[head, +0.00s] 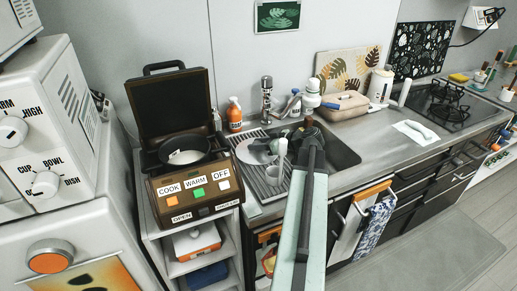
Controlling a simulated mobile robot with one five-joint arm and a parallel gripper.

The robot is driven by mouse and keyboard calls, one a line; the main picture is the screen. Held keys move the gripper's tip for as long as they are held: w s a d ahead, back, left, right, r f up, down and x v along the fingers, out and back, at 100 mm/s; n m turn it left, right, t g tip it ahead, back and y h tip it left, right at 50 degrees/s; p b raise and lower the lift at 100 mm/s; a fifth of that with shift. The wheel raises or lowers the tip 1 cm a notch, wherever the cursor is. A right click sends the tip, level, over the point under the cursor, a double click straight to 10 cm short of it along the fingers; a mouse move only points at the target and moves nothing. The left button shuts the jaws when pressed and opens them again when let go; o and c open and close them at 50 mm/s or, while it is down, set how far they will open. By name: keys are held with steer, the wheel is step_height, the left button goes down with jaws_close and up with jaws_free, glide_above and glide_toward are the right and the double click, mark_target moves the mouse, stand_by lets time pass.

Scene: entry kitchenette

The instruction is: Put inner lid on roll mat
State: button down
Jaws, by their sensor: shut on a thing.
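The roll mat (250,183) is a grey slatted mat lying across the left part of the sink, right of the brown cooker (197,190). My arm reaches up from the bottom of the head view, and my gripper (309,135) is over the sink, right of the mat's items. It is shut on a small dark thing, mostly hidden by the gripper; I cannot tell its full shape or whether it is the inner lid. The cooker's hinged lid stands open.
A black pan (184,152) with something white in it sits in the cooker. The counter right of the sink (375,135) is mostly clear, with a white cloth (415,131) farther right.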

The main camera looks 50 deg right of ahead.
steer(key=shift+f, duration=0.1)
steer(key=c, duration=1)
jaws_free()
steer(key=shift+s+r, duration=0.15)
steer(key=shift+r, duration=0.25)
steer(key=p+v, duration=0.5)
steer(key=v, duration=0.5)
steer(key=shift+s+d+r, duration=0.15)
steer(key=shift+s+r, duration=0.05)
steer(key=shift+s, duration=0.1)
steer(key=shift+s+d, duration=0.1)
steer(key=shift+s, duration=0.4)
